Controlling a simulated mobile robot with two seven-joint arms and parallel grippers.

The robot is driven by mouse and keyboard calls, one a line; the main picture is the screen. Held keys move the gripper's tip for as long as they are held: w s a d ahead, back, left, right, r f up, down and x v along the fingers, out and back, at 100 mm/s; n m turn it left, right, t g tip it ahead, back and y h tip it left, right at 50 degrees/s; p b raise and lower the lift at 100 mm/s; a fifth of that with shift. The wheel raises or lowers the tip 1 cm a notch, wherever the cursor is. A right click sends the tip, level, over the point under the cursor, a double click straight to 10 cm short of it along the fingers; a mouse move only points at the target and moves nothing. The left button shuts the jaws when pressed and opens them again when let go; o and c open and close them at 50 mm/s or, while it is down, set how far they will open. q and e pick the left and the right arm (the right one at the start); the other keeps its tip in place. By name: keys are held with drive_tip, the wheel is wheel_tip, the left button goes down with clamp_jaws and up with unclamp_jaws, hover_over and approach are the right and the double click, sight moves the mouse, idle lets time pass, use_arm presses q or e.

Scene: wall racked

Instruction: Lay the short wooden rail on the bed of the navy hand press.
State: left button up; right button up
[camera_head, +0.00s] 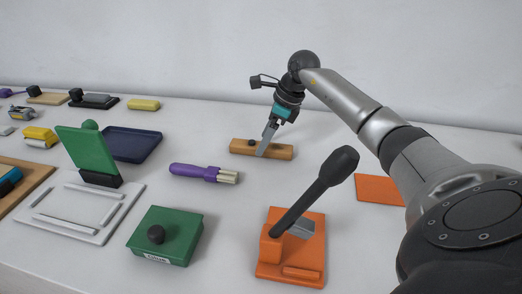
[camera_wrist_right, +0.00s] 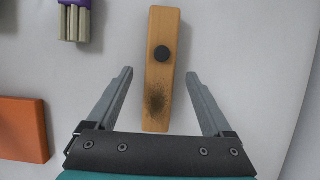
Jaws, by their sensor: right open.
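The short wooden rail (camera_head: 243,147) lies flat on the white table near the middle, with a small black knob on top. In the right wrist view the rail (camera_wrist_right: 162,85) has a dark smudge at its near end. My right gripper (camera_head: 265,148) is open over the rail; in the wrist view its fingers (camera_wrist_right: 160,73) stand apart on both sides of it, without visible contact. I see no navy hand press; the lever press in view is orange (camera_head: 292,258), with a black handle. A flat navy tray (camera_head: 133,143) lies at the left. My left gripper is not in view.
A purple-handled tool (camera_head: 195,171) lies left of the rail. A green box with a knob (camera_head: 165,238), a white frame with a green flap (camera_head: 60,215) and an orange sheet (camera_head: 379,190) stand around. The table behind the rail is mostly clear, up to the wall.

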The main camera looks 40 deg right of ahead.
drive_tip(key=shift+x, duration=0.8)
drive_tip(key=shift+c, duration=0.3)
clamp_jaws()
